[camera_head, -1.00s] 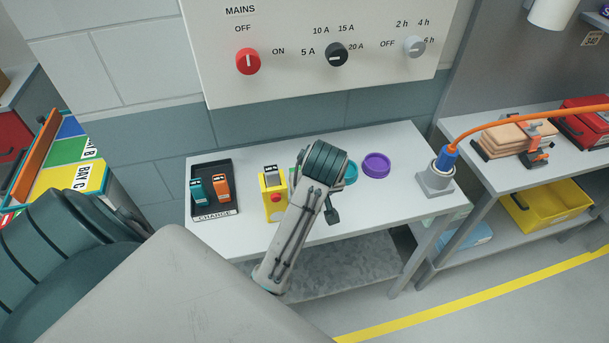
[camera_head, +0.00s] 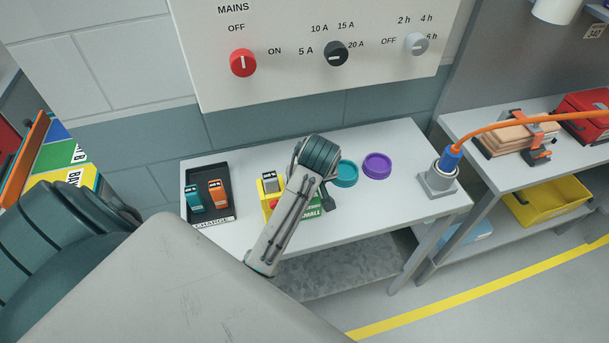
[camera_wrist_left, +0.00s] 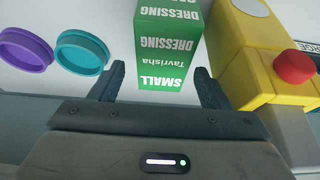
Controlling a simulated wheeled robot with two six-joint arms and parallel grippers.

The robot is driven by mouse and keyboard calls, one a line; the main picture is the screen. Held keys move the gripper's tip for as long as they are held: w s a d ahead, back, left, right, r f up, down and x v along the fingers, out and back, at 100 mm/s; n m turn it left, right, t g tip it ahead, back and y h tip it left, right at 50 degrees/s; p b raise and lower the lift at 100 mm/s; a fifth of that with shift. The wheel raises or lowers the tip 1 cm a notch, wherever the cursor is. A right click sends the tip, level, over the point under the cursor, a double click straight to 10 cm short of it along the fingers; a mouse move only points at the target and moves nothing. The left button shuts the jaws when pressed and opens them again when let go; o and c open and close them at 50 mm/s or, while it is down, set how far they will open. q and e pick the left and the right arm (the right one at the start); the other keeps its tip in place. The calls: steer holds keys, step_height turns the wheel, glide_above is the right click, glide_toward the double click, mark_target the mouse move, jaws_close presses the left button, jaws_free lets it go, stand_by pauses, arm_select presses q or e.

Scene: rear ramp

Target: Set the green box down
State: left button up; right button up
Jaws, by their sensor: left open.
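The green box (camera_wrist_left: 165,45), with white lettering reading SMALL and DRESSING, rests on the white bench top in the left wrist view. My left gripper (camera_wrist_left: 160,84) is open, with one finger on each side of the box's near end. Gaps show between both fingers and the box. In the head view only part of the green box (camera_head: 313,211) shows beside my left forearm, which hides the rest. One dark part of my left gripper (camera_head: 328,197) shows there. My right gripper is in neither view.
A yellow unit (camera_wrist_left: 250,50) with a red button stands close beside the left gripper. A teal dish (camera_head: 346,175) and a purple dish (camera_head: 377,166) sit to the right. A black charge tray (camera_head: 208,172) is at the left, a grey socket (camera_head: 437,182) at the right end.

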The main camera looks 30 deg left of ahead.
arm_select(q)
steer(key=shift+x, duration=0.8)
steer(key=shift+w+a+f+p, duration=0.1)
steer(key=shift+a+f+p, duration=0.2)
steer(key=shift+p, duration=0.15)
steer(key=p+x, duration=0.2)
steer(key=x, duration=0.1)
steer(key=shift+f, duration=0.25)
steer(key=shift+a+f, duration=0.1)
steer(key=shift+f, duration=0.25)
steer(key=shift+a+f, duration=0.1)
steer(key=shift+f, duration=0.15)
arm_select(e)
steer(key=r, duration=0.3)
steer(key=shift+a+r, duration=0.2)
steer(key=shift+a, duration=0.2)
arm_select(q)
steer(key=shift+f, duration=0.2)
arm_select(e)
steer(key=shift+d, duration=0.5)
